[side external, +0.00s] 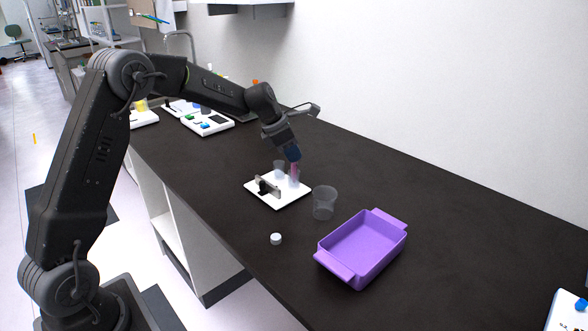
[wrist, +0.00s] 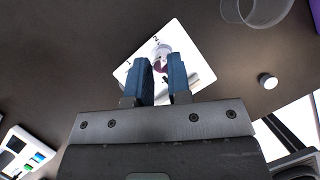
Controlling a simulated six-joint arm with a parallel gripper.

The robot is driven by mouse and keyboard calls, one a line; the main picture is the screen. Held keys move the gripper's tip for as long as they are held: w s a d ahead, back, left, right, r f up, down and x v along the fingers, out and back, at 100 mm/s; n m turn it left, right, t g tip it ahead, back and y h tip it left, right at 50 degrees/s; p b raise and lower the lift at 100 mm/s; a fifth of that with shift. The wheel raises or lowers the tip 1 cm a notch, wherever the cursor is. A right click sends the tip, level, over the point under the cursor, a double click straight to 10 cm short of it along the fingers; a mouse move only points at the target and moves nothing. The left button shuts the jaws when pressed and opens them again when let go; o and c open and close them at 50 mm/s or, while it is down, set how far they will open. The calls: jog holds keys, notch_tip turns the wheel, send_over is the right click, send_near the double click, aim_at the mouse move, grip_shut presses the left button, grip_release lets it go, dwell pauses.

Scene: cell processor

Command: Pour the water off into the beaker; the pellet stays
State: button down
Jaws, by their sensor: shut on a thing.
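My gripper (side external: 292,156) has its blue fingers shut on the top of a clear tube (side external: 294,174) with a pinkish tint. The tube looks about upright over the white base plate (side external: 262,200); I cannot tell whether its bottom touches the plate. In the wrist view, my gripper (wrist: 162,82) has the tube (wrist: 161,58) between its fingertips, with something dark purple inside. The pellet and water level are not clear. The empty-looking clear beaker (side external: 324,203) stands on the bench right of the plate, and shows at the top of the wrist view (wrist: 262,12).
A smaller clear cup (side external: 279,168) and a dark upright holder (side external: 267,187) are on the plate. A white cap (side external: 276,239) lies in front. A purple tray (side external: 341,268) stands to the right of the beaker.

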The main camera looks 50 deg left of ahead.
jog(key=shift+r, duration=0.35)
jog(key=shift+r, duration=2.55)
jog(key=c, duration=1.6)
grip_release()
grip_shut()
